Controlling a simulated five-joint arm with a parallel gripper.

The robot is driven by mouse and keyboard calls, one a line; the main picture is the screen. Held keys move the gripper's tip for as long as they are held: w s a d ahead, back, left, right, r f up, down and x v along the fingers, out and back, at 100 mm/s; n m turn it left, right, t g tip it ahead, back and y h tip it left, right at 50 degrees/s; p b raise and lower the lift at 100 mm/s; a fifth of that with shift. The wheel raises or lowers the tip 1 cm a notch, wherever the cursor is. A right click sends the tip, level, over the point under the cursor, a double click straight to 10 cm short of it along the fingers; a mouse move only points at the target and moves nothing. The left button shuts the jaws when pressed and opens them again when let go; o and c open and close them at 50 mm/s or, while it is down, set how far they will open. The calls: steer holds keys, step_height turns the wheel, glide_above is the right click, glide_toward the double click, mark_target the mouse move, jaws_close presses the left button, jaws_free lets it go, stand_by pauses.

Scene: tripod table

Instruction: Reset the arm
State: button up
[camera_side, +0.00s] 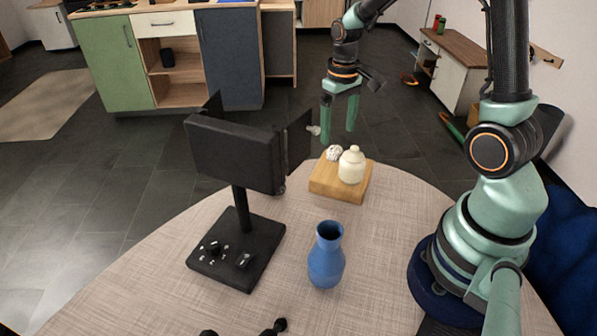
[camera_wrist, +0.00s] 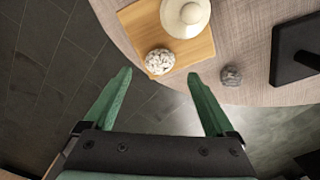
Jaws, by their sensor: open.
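My gripper (camera_side: 340,116) hangs in the air beyond the far edge of the table, with its fingers pointing down. It also shows in the wrist view (camera_wrist: 160,95), where its two green fingers are spread apart with nothing between them. The round table (camera_side: 175,270) has a light woven-look top. My arm's base stands at the table's right side in the side view.
A wooden board (camera_side: 325,187) holds a cream lidded jar (camera_side: 351,166) and a white speckled ball (camera_side: 333,153). A black stand with a panel (camera_side: 235,152) and a blue vase (camera_side: 326,258) are nearer. A grey lump (camera_wrist: 231,75) lies by the table edge.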

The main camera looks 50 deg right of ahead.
mark_target(336, 148)
step_height(336, 148, down, 7)
steer(key=shift+r, duration=1.55)
steer(key=shift+f, duration=0.15)
step_height(336, 148, up, 10)
step_height(336, 148, down, 12)
steer(key=shift+f, duration=0.2)
step_height(336, 148, up, 21)
steer(key=s+d+f+m, duration=0.2)
steer(key=s+d+m, duration=0.1)
steer(key=s+m, duration=0.4)
steer(key=s+d+f+m, duration=0.3)
steer(key=s+m, duration=0.2)
steer(key=s, duration=0.3)
steer(key=shift+w+a+f, duration=0.1)
steer(key=shift+f, duration=2.8)
